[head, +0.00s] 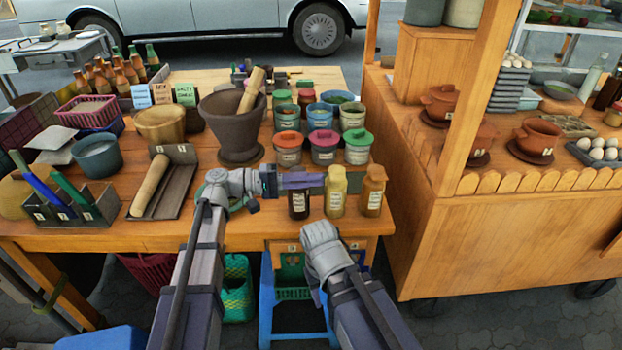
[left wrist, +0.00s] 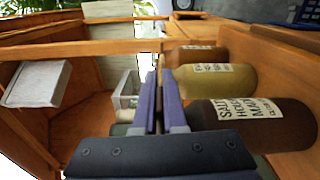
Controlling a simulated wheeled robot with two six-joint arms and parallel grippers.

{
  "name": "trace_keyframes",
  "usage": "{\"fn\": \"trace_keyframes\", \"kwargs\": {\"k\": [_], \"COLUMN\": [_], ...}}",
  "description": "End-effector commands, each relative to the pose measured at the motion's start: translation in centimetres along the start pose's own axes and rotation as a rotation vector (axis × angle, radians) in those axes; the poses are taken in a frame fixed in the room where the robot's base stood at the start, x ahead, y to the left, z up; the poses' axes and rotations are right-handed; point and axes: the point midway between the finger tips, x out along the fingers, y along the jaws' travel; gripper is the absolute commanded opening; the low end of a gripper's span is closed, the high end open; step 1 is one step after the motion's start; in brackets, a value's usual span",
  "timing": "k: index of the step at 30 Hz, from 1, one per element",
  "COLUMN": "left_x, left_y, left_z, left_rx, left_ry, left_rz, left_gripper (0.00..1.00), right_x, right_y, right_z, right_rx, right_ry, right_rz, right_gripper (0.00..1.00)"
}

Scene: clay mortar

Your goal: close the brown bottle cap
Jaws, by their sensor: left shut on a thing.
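A dark brown bottle (head: 299,205) with a white label stands near the front edge of the wooden table. My left gripper (head: 302,180) reaches in from the left at the top of this bottle, its purple fingers covering the cap. In the left wrist view the fingers (left wrist: 158,100) are close together beside the neck end of the dark bottle (left wrist: 265,124). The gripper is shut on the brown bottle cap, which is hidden. My right arm's wrist is low in front of the table; its fingers do not show.
A yellow bottle (head: 336,196) and an orange-brown bottle (head: 373,196) stand close to the right. Lidded jars (head: 288,152) stand behind, and a dark mortar (head: 236,128) with a pestle stands behind left. A wooden cart (head: 500,235) is at the right.

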Motion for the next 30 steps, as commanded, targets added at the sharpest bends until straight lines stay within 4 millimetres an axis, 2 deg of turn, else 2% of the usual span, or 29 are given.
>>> {"fn": "trace_keyframes", "kwargs": {"k": [9,23,24,30], "left_x": [-0.01,-0.01,-0.01,-0.01], "left_y": [-0.48,-0.53,-0.53,-0.51], "left_z": [0.01,0.0,0.0,0.0], "left_rx": [0.079,0.087,0.087,0.087], "left_ry": [0.0,0.0,0.0,0.0], "left_rz": [-0.001,-0.002,-0.002,-0.001], "left_gripper": [0.0,0.0,0.13,0.35], "right_x": [0.47,0.49,0.49,0.48], "right_y": [-0.04,-0.05,-0.04,-0.05], "right_z": [-0.03,-0.03,-0.03,-0.03], "right_rx": [0.0,0.0,0.0,0.0], "right_ry": [0.0,0.0,0.0,0.0], "right_rz": [0.0,0.0,0.0,0.0], "right_gripper": [0.5,0.5,0.5,0.5]}}
